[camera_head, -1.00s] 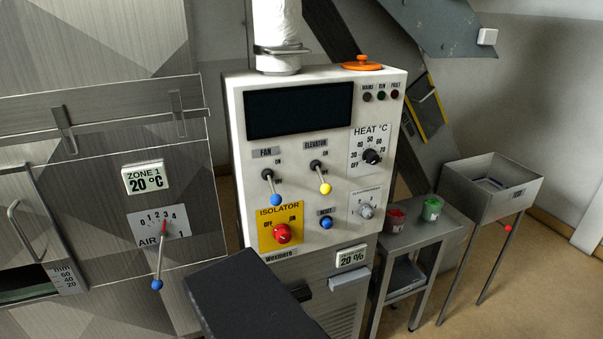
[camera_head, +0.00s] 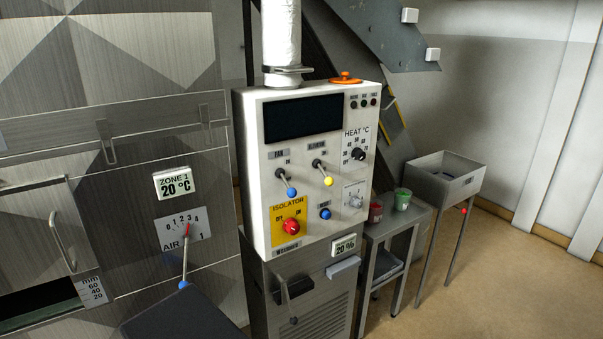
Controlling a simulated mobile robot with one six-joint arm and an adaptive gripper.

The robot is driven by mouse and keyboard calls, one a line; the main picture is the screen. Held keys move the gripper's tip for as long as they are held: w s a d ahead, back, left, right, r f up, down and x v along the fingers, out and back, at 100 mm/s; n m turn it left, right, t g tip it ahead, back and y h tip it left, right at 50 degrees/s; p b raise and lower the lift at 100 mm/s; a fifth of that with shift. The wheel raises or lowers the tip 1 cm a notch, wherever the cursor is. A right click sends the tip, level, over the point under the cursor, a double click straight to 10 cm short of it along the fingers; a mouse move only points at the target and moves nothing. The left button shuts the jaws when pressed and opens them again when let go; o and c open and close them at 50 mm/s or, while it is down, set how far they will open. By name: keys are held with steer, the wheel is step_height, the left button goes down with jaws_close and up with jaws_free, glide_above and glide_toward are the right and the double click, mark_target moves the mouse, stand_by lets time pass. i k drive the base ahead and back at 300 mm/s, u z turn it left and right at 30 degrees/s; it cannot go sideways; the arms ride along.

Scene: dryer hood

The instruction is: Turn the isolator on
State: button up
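The isolator is a red rotary knob (camera_head: 291,226) on a yellow plate (camera_head: 278,210) low on the left of the white control panel (camera_head: 252,150). The plate is marked OFF on the left and ON on the right. Which mark the knob points to is too small to tell. My gripper is not in view. A dark block at the bottom left, which seems to be part of my own body, stands in front of the steel cabinet and apart from the knob in the picture.
Blue-tipped (camera_head: 291,192) and yellow-tipped (camera_head: 328,181) levers stick out above the isolator, with a blue reset button (camera_head: 325,214) to its right. A dark handle (camera_head: 293,288) juts from the lower cabinet. A side table (camera_head: 400,224) holds red and green tubs.

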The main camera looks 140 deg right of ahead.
mark_target(291, 225)
steer(key=z, duration=0.3)
steer(key=i, duration=0.3)
steer(key=z, duration=1.1)
steer(key=k, duration=0.2)
steer(key=z, duration=2.95)
steer(key=k, duration=0.1)
steer(key=z, duration=0.5)
